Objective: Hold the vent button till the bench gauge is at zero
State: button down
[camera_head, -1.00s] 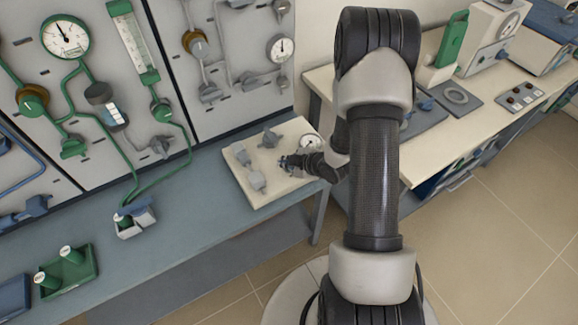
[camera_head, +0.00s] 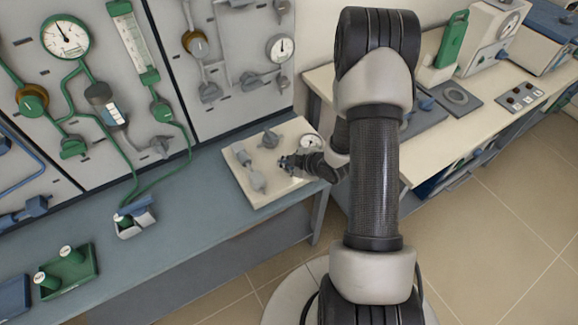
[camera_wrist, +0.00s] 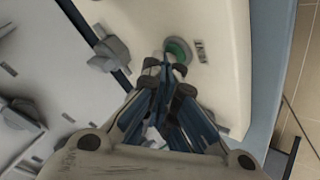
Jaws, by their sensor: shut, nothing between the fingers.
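The vent button (camera_wrist: 178,50) is a green round button in a grey ring on a cream bench block, at top centre of the wrist view. My gripper (camera_wrist: 165,65) is shut and empty, its fingertips over the button's near left edge. I cannot tell whether they touch or press it. In the head view my gripper (camera_head: 284,162) points left over the cream block (camera_head: 265,194) and hides the button. The bench gauge (camera_head: 312,142) is a small white dial at the block's back right corner. Its needle is too small to read.
Grey fittings (camera_head: 270,138) stand on the block near my gripper. A wall panel (camera_head: 235,110) with gauges and valves rises behind. A green tray (camera_head: 68,275) with two green cylinders stands at the left of the bench. A cream table (camera_head: 425,165) with instruments is at right.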

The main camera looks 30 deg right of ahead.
dwell(0.4)
jog(key=shift+r+p, duration=0.6)
jog(key=shift+r, duration=0.25)
jog(key=shift+r, duration=0.1)
jog(key=shift+r+p, duration=1.8)
jog(key=shift+r, duration=0.6)
jog(key=shift+r, duration=0.1)
jog(key=s+r+m+g+h, duration=0.1)
jog(key=s+r+m+h, duration=0.15)
jog(key=r, duration=0.75)
jog(key=s+r+m+g+h, duration=0.1)
jog(key=r+m+h, duration=0.15)
jog(key=r, duration=0.75)
jog(key=s+a+r+m+g+y, duration=0.1)
jog(key=s+a+r+m, duration=0.2)
jog(key=s, duration=0.8)
jog(key=s+a+r+m+g+y, duration=0.1)
jog(key=s+a+r+m, duration=0.2)
jog(key=s+a+r, duration=0.3)
jog(key=s+a, duration=0.4)
jog(key=s, duration=0.1)
jog(key=shift+a+r+m+y, duration=0.2)
jog(key=shift+r+m+y, duration=0.15)
jog(key=shift+m+y, duration=0.05)
